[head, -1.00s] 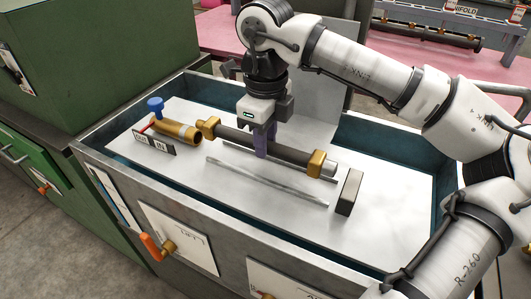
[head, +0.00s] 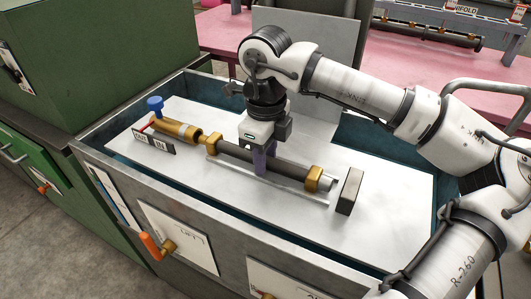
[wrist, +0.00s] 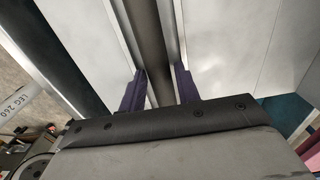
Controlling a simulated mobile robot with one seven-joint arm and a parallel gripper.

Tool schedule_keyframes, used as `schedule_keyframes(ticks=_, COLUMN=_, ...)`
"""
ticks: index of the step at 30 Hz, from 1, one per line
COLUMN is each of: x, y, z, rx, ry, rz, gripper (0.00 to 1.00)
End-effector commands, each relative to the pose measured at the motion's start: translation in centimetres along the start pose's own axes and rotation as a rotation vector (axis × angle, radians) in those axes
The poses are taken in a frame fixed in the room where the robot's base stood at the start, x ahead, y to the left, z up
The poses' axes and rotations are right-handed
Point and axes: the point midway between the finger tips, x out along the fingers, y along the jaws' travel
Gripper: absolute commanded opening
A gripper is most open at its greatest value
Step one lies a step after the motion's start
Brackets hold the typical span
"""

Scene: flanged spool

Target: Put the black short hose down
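The black short hose (head: 285,169) is a dark tube with a brass nut (head: 213,143) at its left end and another brass nut (head: 313,179) at its right end. It lies along a pair of thin metal rails; the front rail (head: 300,196) shows just in front of it in the head view. My gripper (head: 263,160) reaches down from above with its purple fingers on both sides of the hose's middle. Whether the hose touches the panel is hard to tell.
A brass spool piece (head: 175,129) with a blue knob (head: 155,104) is left of the hose. A labelled plate (head: 154,143) stands before it. A dark block (head: 349,191) stands to the right. The white panel (head: 390,205) is clear at far right, inside grey tray walls.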

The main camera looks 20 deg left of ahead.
Motion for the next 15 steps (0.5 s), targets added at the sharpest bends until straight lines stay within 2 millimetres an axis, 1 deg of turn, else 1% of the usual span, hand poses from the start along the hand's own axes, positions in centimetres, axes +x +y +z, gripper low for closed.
schedule_keyframes(ticks=5, x=-1.5, y=-0.1, z=0.0, rx=0.002, ry=-0.001, rz=-0.003, gripper=0.47)
schedule_keyframes(ticks=8, x=-3.4, y=-0.1, z=0.0, rx=0.002, ry=-0.002, rz=-0.005, gripper=0.47)
schedule_keyframes(ticks=15, x=-8.7, y=-0.1, z=0.1, rx=0.001, ry=-0.001, rz=-0.003, gripper=0.47)
